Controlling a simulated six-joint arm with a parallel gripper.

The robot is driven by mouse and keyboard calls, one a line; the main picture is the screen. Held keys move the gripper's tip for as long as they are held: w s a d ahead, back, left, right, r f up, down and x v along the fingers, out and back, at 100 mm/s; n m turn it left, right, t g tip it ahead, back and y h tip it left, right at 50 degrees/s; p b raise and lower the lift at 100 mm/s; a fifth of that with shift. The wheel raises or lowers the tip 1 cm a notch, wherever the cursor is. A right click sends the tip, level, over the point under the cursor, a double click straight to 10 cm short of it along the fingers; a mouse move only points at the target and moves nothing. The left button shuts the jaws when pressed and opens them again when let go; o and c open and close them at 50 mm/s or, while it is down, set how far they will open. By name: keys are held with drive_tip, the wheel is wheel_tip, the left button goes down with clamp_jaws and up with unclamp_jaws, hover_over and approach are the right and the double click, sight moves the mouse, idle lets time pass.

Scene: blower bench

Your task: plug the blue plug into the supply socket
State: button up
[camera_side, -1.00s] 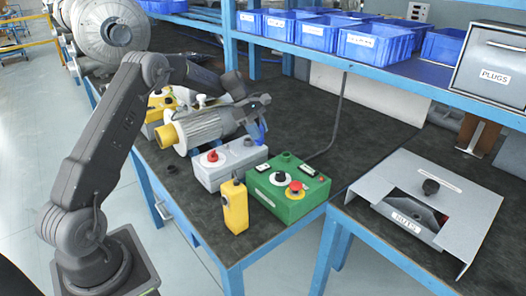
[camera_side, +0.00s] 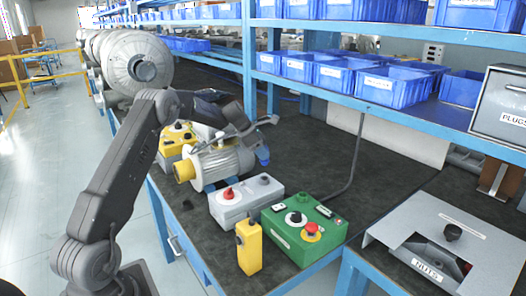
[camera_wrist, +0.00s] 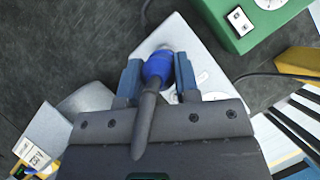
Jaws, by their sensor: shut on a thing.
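The blue plug (camera_wrist: 158,66) sits between the two blue fingers of my gripper (camera_wrist: 157,78) in the wrist view, with its grey cable running across the gripper body. My gripper is shut on it. In the side view my gripper (camera_side: 262,152) hangs above the bench behind the grey box; plug and fingers blend into one small blue patch there. The grey box (camera_side: 232,208) has a red knob and a dark round fitting on top. The green box (camera_side: 298,237) stands to its right. I cannot tell which fitting is the supply socket.
A motor (camera_side: 222,163) with a yellow end lies left of my gripper. A yellow pendant (camera_side: 249,248) stands in front of the grey box. A black cable (camera_side: 355,160) runs up behind the green box. A metal nuts fixture (camera_side: 455,240) is at right. Bare bench lies behind the boxes.

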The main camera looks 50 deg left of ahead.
drive_tip(key=shift+f, duration=2.2)
drive_tip(key=shift+f, duration=1.35)
drive_tip(key=o, duration=1)
drive_tip(key=v, duration=1.4)
drive_tip(key=shift+w+a, duration=0.1)
drive_tip(key=shift+w, duration=0.05)
